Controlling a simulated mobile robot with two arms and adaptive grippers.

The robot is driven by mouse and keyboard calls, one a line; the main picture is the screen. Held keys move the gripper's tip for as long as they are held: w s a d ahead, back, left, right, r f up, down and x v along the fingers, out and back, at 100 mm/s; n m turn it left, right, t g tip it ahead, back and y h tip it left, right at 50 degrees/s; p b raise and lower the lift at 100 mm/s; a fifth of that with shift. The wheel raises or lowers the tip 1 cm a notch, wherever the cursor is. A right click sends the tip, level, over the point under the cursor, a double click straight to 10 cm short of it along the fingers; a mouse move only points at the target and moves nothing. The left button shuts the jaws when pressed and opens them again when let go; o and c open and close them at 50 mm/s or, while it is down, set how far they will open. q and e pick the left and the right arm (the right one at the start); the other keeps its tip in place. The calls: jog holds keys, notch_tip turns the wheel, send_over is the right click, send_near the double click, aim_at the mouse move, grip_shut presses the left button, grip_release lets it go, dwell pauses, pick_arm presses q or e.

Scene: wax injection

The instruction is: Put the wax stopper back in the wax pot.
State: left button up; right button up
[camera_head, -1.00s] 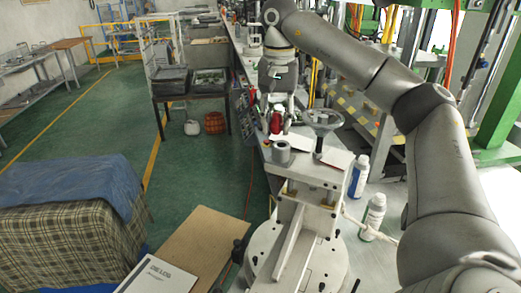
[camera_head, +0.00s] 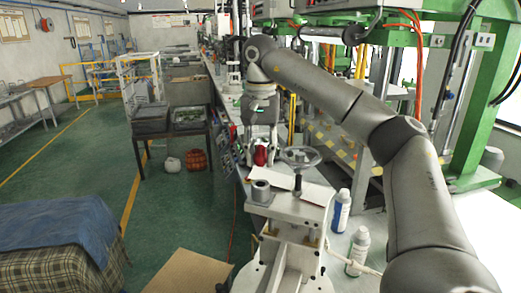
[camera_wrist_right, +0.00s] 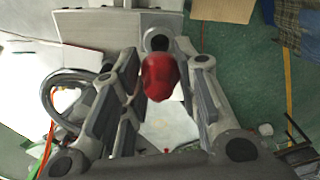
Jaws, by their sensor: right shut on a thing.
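My right gripper (camera_head: 261,145) reaches in from the right and points down, with its fingers shut on a red, rounded wax stopper (camera_head: 260,156). In the right wrist view the stopper (camera_wrist_right: 160,76) sits between the fingers. A grey open-topped cylinder, seemingly the wax pot (camera_head: 261,194), stands on the white machine top, below the gripper in the head view. Its round dark opening (camera_wrist_right: 157,41) shows just beyond the stopper in the right wrist view. The stopper looks apart from the pot. My left gripper is not in view.
A grey handwheel (camera_head: 299,156) stands close to the right of the gripper. A blue-labelled bottle (camera_head: 341,209) and a white bottle (camera_head: 358,250) stand on the bench at right. A dark table with trays (camera_head: 170,122) is at the back left. The green floor between is open.

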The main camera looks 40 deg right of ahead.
aim_at(261, 165)
jog(key=shift+f+b, duration=0.95)
jog(key=shift+f, duration=1.1)
jog(key=shift+p, duration=0.85)
jog(key=shift+f+b, duration=0.6)
jog(key=shift+f, duration=0.4)
jog(key=o, duration=1)
jog(key=shift+r, duration=5.95)
